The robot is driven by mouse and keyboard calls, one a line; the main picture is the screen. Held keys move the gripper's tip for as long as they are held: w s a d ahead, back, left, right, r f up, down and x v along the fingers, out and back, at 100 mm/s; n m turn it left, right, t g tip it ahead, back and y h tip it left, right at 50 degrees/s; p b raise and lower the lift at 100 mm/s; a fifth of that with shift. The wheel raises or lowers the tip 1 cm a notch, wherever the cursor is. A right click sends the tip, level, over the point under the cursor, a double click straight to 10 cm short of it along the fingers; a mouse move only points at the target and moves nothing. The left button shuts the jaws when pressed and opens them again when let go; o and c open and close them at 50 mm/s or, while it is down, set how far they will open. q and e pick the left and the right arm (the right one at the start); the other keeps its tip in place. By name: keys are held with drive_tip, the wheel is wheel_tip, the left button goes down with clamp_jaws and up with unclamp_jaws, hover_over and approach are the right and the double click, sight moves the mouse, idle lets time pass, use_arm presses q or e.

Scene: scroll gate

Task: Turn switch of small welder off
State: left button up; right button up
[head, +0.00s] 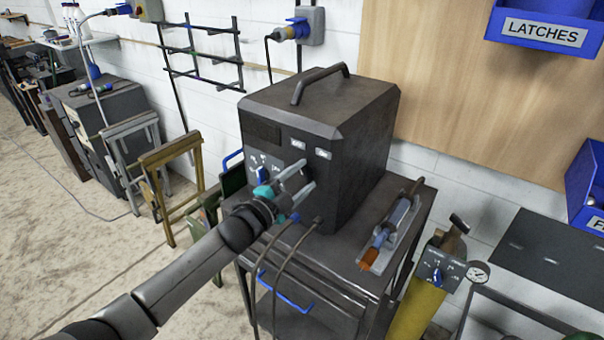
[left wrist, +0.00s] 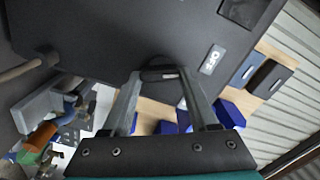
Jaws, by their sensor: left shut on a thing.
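The small welder (head: 345,130) is a dark box with a top handle, standing on a dark cart. Its front panel has a blue knob (head: 262,173), white markings and two small white labels. My left gripper (head: 307,174) is at the front panel, right of the blue knob. In the left wrist view its two fingers (left wrist: 161,76) close on a dark rounded knob (left wrist: 160,72) against the welder's dark face. In the head view the fingers hide that knob, so its setting cannot be told. My right gripper is not in view.
The cart top (head: 335,250) holds a tool with an orange tip (head: 372,257) right of the welder. Two cables hang at the front. A yellow cylinder (head: 415,310) with a gauge stands at the right. Trestles (head: 168,180) stand at the left, with open floor before them.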

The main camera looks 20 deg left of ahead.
use_arm(q)
drive_tip(key=shift+n+p, duration=0.45)
drive_tip(key=shift+n, duration=0.75)
drive_tip(key=o, duration=1.4)
drive_tip(key=shift+a, duration=0.1)
drive_tip(key=shift+v, duration=7.6)
drive_tip(key=shift+b, duration=0.3)
